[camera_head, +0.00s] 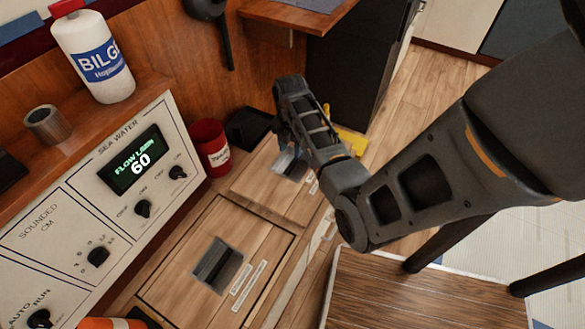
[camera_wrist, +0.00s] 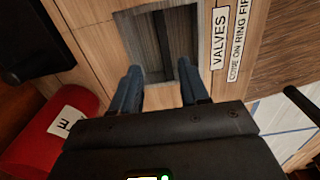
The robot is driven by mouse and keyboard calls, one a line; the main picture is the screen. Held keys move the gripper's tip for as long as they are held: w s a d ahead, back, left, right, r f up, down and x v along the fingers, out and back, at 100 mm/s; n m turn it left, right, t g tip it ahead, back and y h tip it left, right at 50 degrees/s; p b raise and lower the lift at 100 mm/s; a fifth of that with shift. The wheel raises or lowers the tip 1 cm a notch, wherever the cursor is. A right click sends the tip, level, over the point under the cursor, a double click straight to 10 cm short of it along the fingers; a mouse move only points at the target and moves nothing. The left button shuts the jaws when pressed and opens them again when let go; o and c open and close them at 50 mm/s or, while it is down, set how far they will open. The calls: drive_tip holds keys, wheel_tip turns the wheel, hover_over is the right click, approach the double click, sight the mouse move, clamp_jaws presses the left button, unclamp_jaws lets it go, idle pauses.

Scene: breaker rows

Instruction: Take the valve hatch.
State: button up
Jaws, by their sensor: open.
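The valve hatch is a wooden floor panel (camera_head: 252,184) in the head view, partly hidden by my arm. In the wrist view the hatch (camera_wrist: 97,42) shows a dark square recess (camera_wrist: 147,38) with a bar across it, next to a label reading VALVES (camera_wrist: 219,38). My gripper (camera_wrist: 161,68) is open and empty. Its two fingertips stand apart at the near corners of the recess, one on each side of the bar's line. In the head view my gripper (camera_head: 288,160) hides much of the recess. I cannot tell whether the fingertips touch the hatch.
A second hatch (camera_head: 177,287) with its own recess lies nearer. A red can (camera_head: 210,147) stands left of the valve hatch, with a black tray (camera_head: 248,127) behind. A yellow object (camera_head: 350,142) lies beyond my gripper. The control console (camera_head: 110,190) borders the left.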

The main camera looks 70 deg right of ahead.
sight(293, 162)
drive_tip(key=f, duration=0.2)
drive_tip(key=f+b, duration=0.1)
drive_tip(key=f, duration=0.4)
drive_tip(key=shift+s+f+b, duration=0.35)
drive_tip(key=shift+b, duration=0.05)
clamp_jaws()
idle(1.0)
drive_tip(key=shift+r, duration=0.15)
